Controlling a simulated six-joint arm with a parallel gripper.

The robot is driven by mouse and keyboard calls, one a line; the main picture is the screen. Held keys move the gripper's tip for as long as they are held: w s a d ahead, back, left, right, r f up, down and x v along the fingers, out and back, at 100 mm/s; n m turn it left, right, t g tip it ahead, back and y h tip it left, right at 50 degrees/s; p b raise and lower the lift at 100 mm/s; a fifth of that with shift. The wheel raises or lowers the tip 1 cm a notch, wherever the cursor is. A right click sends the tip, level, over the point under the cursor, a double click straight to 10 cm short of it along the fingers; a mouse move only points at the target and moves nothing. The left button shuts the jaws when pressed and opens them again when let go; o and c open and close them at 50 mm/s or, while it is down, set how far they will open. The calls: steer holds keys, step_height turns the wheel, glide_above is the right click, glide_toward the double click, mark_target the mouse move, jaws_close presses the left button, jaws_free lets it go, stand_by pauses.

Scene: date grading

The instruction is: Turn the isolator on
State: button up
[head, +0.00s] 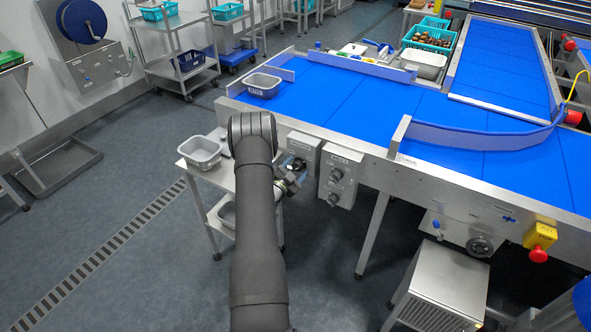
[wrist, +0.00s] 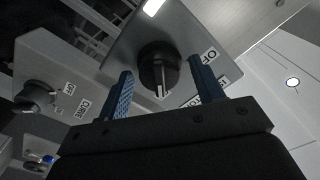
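The isolator is a grey box (head: 304,150) on the conveyor's front side, partly hidden by my arm. In the wrist view its black rotary knob (wrist: 158,68) has a pale pointer mark toward the bottom of the picture. My gripper (wrist: 160,70) is open, with one blue finger on each side of the knob. Gaps show between fingers and knob, so it does not appear gripped. In the head view my gripper (head: 293,180) is beside the box, mostly hidden.
A second control box (head: 340,175) with knobs is right of the isolator; it also shows in the wrist view (wrist: 62,85). A blue conveyor (head: 340,95) lies above. A small trolley (head: 190,152) with grey tubs stands left. A red emergency button (head: 538,255) is far right.

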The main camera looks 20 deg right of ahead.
steer(key=v, duration=1.7)
steer(key=shift+s, duration=0.2)
steer(key=shift+a+r, duration=0.1)
steer(key=shift+a, duration=0.05)
steer(key=x, duration=1.7)
steer(key=shift+w+d, duration=0.2)
